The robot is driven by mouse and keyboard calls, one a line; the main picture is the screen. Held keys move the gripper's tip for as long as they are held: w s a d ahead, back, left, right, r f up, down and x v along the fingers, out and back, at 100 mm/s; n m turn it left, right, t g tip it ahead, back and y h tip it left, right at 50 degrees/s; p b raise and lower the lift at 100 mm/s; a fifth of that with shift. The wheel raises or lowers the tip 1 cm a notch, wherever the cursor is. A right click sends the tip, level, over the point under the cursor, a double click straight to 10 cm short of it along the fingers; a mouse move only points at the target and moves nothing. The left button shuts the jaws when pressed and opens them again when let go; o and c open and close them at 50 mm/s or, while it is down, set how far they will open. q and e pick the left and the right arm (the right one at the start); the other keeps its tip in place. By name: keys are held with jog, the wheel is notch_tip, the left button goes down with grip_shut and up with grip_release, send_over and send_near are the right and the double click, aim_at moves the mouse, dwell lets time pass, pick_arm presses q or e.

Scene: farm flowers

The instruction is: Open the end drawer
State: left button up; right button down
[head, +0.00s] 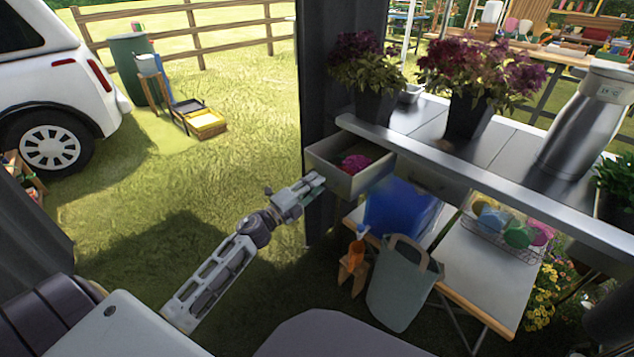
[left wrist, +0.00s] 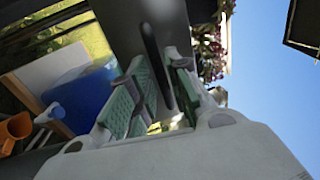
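The end drawer (head: 335,177) is a pale box under the left end of the bench top. It stands pulled out, and a pink item (head: 354,164) shows inside. My left gripper (head: 316,181) is just in front of the drawer's front panel, close to it. In the left wrist view, my left gripper's (left wrist: 162,80) two green-padded fingers stand apart with a gap between them. A grey panel with a long dark bar or slot (left wrist: 155,58) lies just beyond the fingers. I cannot tell whether they touch it. My right gripper is not in view.
The metal bench top (head: 470,150) carries potted purple plants (head: 474,80) and a steel can (head: 585,120). A second drawer (head: 432,185) is beside the end drawer. Below are a blue object (head: 398,210) and a grey-green bucket (head: 402,285). A dark post (head: 322,110) stands left of the drawer.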

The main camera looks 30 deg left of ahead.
pick_arm(q)
jog(key=v, duration=1)
dwell(0.4)
jog(key=shift+f, duration=0.1)
dwell(0.5)
